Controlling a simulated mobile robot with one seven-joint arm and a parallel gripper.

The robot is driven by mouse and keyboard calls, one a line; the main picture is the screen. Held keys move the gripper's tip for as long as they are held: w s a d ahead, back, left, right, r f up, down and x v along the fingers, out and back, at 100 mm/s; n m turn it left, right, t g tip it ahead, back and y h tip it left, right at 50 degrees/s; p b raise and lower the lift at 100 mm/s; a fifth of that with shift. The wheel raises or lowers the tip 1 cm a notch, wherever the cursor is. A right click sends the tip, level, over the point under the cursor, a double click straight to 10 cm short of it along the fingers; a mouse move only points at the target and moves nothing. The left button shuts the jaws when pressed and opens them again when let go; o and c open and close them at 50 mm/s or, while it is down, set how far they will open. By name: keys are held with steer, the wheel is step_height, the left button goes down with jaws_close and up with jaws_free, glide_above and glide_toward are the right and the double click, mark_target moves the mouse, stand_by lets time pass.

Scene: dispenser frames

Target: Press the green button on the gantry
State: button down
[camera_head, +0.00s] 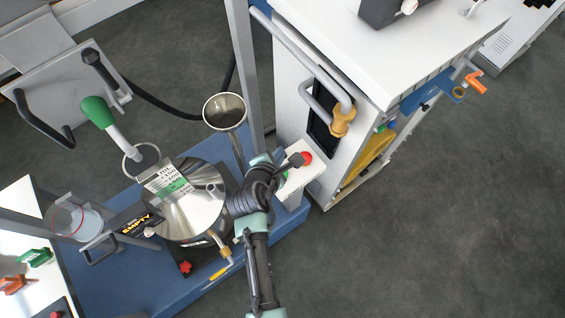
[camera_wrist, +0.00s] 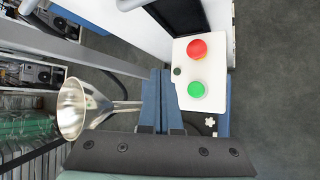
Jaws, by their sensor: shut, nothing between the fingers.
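The green button (camera_wrist: 196,89) sits on a white panel (camera_wrist: 185,60), below a red button (camera_wrist: 197,48) in the wrist view. A small dark round knob lies between them, to the left. My gripper is shut and empty, above the panel. In the wrist view its dark body fills the bottom edge, and the green button is ahead and to the right of it. I see no contact with the button.
A metal funnel (camera_head: 225,111) and a grey upright post (camera_head: 244,75) stand left of the panel. A steel vessel (camera_head: 195,205) stands on the blue base (camera_head: 105,285). A white cabinet (camera_head: 390,45) with bent pipes rises behind. Grey floor is clear at the right.

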steer(key=shift+s+d+n+p, duration=0.1)
steer(key=shift+s+n+p, duration=0.25)
steer(key=shift+s, duration=0.2)
steer(key=shift+f, duration=0.1)
step_height(320, 180, down, 7)
steer(key=b, duration=0.7)
steer(key=shift+f+b, duration=0.2)
steer(key=shift+b, duration=0.15)
steer(key=shift+f+b, duration=0.35)
steer(key=shift+f, duration=0.25)
steer(key=shift+f, duration=0.1)
stand_by(0.9)
steer(key=shift+f, duration=0.3)
